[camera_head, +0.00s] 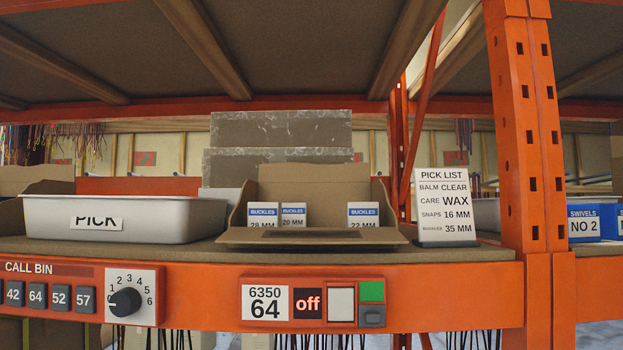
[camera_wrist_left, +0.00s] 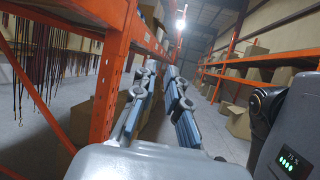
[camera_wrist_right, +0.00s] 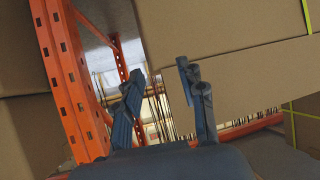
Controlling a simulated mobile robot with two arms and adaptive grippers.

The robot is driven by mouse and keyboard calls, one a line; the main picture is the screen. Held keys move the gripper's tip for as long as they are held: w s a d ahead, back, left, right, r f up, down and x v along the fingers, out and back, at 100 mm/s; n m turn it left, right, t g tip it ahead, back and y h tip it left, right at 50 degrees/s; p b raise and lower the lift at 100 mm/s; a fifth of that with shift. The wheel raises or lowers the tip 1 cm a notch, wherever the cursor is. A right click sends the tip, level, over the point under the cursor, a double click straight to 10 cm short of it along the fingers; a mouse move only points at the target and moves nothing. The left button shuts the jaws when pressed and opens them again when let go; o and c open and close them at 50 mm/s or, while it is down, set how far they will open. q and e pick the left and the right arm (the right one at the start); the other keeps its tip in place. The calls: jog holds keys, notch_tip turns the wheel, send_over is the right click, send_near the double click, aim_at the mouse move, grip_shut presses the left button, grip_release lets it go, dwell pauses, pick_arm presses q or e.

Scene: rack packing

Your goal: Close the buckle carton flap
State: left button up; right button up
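The buckle carton (camera_head: 330,190) is an open brown cardboard box on the rack shelf in the head view. Its front flap (camera_head: 312,238) is folded down and outward toward the shelf's front edge, and a taller back panel stands behind. Several small white and blue buckle boxes (camera_head: 293,215) stand inside, labelled with sizes in MM. Neither gripper shows in the head view. My left gripper (camera_wrist_left: 160,108) is open and empty in the left wrist view, with the aisle beyond. My right gripper (camera_wrist_right: 158,95) is open and empty in the right wrist view, with large brown cartons around it.
A white PICK bin (camera_head: 150,225) stands left of the carton. A pick list card (camera_head: 444,207) stands close at its right, before an orange rack post (camera_head: 530,130). The orange shelf front carries a dial (camera_head: 126,301) and a 6350 64 panel (camera_head: 312,303).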

pick_arm(q)
jog(key=w+r+m+t+y+p, duration=0.1)
jog(key=w+r+m+y+p, duration=0.15)
jog(key=r+m+p, duration=0.45)
jog(key=m+t+y+p, duration=0.6)
jog(key=t+p, duration=0.1)
jog(key=p, duration=0.1)
send_near(311, 240)
pick_arm(e)
jog(key=s+d+f+g+h, duration=0.1)
jog(key=s+d+f+g, duration=0.2)
jog(key=s, duration=0.8)
jog(key=s+d+f+g+h, duration=0.1)
jog(key=s+d+g, duration=0.25)
jog(key=s, duration=0.65)
jog(key=s+d+f+g+h, duration=0.15)
jog(key=s+g, duration=0.25)
jog(key=s, duration=0.7)
pick_arm(q)
jog(key=p+x, duration=0.5)
jog(key=x, duration=0.4)
jog(key=shift+w+d+p, duration=0.1)
jog(key=shift+p, duration=0.25)
jog(key=shift+w+d+g+h, duration=0.25)
jog(key=shift+w+d+g, duration=0.05)
jog(key=shift+f, duration=0.1)
pick_arm(e)
jog(key=shift+y, duration=0.25)
jog(key=r, duration=0.5)
jog(key=shift+d+r, duration=0.4)
